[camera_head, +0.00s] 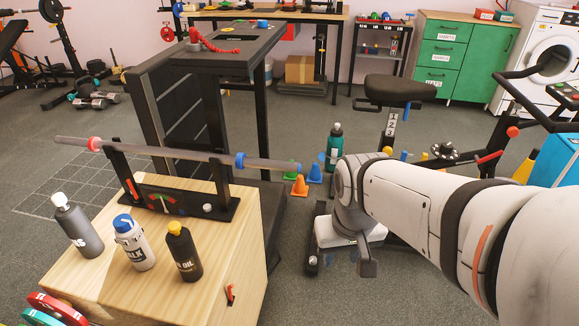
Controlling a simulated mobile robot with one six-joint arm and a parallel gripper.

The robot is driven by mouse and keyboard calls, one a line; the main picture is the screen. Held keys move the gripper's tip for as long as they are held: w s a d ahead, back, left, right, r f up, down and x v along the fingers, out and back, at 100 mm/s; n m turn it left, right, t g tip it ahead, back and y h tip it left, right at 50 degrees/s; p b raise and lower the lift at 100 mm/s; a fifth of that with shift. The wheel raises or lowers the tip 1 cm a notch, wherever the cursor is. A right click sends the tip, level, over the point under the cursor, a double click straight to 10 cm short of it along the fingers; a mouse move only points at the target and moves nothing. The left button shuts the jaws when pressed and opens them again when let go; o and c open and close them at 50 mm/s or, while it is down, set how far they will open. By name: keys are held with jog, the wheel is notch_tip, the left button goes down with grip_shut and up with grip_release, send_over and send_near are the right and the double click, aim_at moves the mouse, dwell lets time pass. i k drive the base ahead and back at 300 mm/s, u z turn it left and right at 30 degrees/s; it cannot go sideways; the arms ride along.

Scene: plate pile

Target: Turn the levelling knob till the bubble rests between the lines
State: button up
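A bar stand with a dark base (187,201) sits on a light wooden cabinet at the left, and a long grey bar (180,153) lies across its two posts, tilted in the picture. A round pale knob (207,207) is at the base's right end. I cannot make out a bubble or lines. My gripper (345,262) hangs from the arm right of the cabinet, well apart from the stand and knob.
A grey bottle (82,230), a white bottle with a blue cap (135,245) and a black oil bottle (184,255) stand in front of the stand. Small cones (300,186) and an exercise bike (395,90) flank my arm.

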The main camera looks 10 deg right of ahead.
aim_at(312, 261)
jog(key=z, duration=0.05)
jog(key=i, duration=0.9)
jog(key=z, duration=0.55)
